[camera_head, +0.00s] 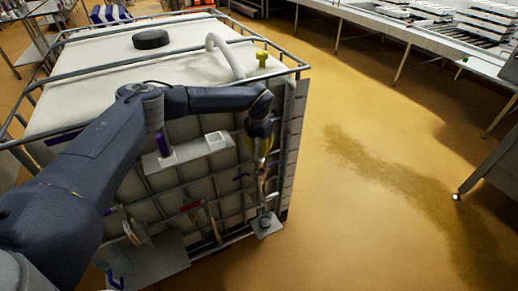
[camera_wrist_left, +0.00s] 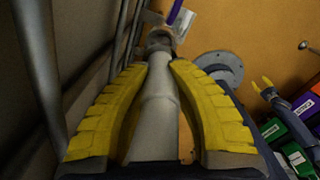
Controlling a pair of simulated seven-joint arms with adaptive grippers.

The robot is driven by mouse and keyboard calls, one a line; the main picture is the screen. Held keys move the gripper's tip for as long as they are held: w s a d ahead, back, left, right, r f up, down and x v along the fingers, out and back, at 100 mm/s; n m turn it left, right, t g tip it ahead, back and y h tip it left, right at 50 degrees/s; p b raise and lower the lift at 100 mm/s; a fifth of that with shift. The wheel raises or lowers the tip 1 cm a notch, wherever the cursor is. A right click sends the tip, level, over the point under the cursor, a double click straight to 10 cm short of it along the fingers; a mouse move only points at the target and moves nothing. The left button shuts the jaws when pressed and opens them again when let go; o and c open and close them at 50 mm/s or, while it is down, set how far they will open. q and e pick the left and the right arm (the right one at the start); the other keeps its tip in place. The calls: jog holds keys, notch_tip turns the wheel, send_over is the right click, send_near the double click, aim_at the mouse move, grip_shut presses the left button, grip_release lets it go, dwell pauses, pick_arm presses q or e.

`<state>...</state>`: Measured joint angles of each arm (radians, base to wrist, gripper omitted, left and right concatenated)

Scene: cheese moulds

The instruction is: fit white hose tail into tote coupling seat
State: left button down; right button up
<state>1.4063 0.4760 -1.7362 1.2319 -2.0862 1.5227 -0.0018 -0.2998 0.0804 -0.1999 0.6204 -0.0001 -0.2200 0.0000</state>
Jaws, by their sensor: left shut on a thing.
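My left gripper (camera_head: 262,160) points down at the front right corner of the caged white tote (camera_head: 185,38). In the left wrist view its yellow fingers (camera_wrist_left: 158,68) are shut on the white hose tail (camera_wrist_left: 158,105), one on each side. A greyish metal collar (camera_wrist_left: 158,38) with a purple lever lies straight ahead of the tail's far end. It looks like the coupling seat; I cannot tell whether the tail touches it. In the head view the arm and gripper hide most of the tail. A small yellow-fingered gripper (camera_wrist_left: 264,82), apparently my right one, shows at the wrist view's right.
Cage bars (camera_wrist_left: 118,45) run close along the left of the gripper. A round grey flange (camera_wrist_left: 220,68) is beside the collar. Green and purple boxes (camera_wrist_left: 275,130) lie right. A white box-shaped part (camera_head: 190,152) is on the tote's front. The floor (camera_head: 340,120) right of the tote is open.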

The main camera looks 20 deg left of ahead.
aim_at(259, 143)
pick_arm(q)
jog(key=shift+f, duration=2.45)
jog(key=shift+f, duration=0.2)
jog(key=c, duration=1.2)
grip_release()
notch_tip(259, 143, up, 12)
jog(key=shift+s, duration=0.1)
